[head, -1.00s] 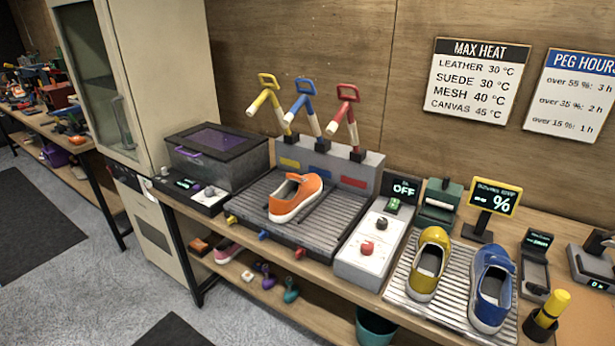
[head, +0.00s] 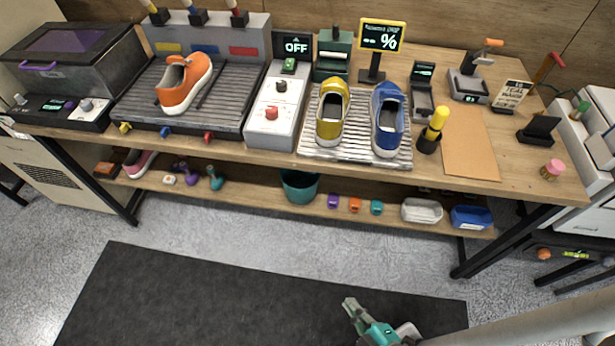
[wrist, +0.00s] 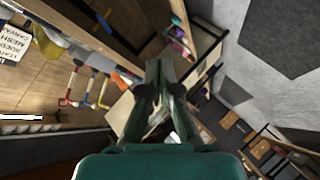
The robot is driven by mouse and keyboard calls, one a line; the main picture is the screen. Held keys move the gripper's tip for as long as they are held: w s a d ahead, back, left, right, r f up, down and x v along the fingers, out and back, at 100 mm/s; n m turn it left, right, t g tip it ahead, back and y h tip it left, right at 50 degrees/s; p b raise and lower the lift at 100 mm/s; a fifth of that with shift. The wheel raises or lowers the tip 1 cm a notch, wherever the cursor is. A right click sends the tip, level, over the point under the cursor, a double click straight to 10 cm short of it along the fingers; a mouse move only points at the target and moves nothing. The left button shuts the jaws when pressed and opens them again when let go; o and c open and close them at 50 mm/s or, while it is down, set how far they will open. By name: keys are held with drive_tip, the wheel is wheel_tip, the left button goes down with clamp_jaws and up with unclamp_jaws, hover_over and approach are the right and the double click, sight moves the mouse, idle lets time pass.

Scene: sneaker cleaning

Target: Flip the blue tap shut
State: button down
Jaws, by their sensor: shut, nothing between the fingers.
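A row of three tall taps with yellow, blue and red parts stands behind the grey ribbed tray. In the head view only the lower part of the blue tap (head: 196,14) shows at the top edge; its handle is cut off. A small blue piece (head: 165,131) sits on the tray's front edge between a yellow and a red one. My gripper (head: 350,304) is shut and empty, low over the dark floor mat, far from the taps. In the wrist view my gripper (wrist: 165,68) is shut; coloured tap handles show small at left, and I cannot tell their position clearly.
An orange sneaker (head: 184,83) lies on the ribbed tray (head: 130,104). A white control box (head: 272,105), a yellow shoe (head: 332,110) and a blue shoe (head: 387,118) stand to its right. A purple-lidded box (head: 75,60) is at left. The floor mat (head: 215,300) is clear.

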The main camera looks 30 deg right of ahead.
drive_tip(key=w+d+f+n+h, duration=0.1)
drive_tip(key=w+f+n+h, duration=0.15)
drive_tip(key=w+n, duration=0.65)
drive_tip(key=w+d+f+n+h, duration=0.15)
drive_tip(key=w+f+n, duration=0.25)
drive_tip(key=w, duration=1)
drive_tip(key=w+d+r+n+h, duration=0.1)
drive_tip(key=w+d+r+h, duration=0.1)
drive_tip(key=w, duration=0.5)
drive_tip(key=w+d+r+n+g+h, duration=0.1)
drive_tip(key=w+d+r+n, duration=0.1)
drive_tip(key=w, duration=0.6)
drive_tip(key=shift+w+d+r+n+h, duration=0.15)
drive_tip(key=shift+d+r+n+h, duration=0.2)
drive_tip(key=shift+d, duration=0.25)
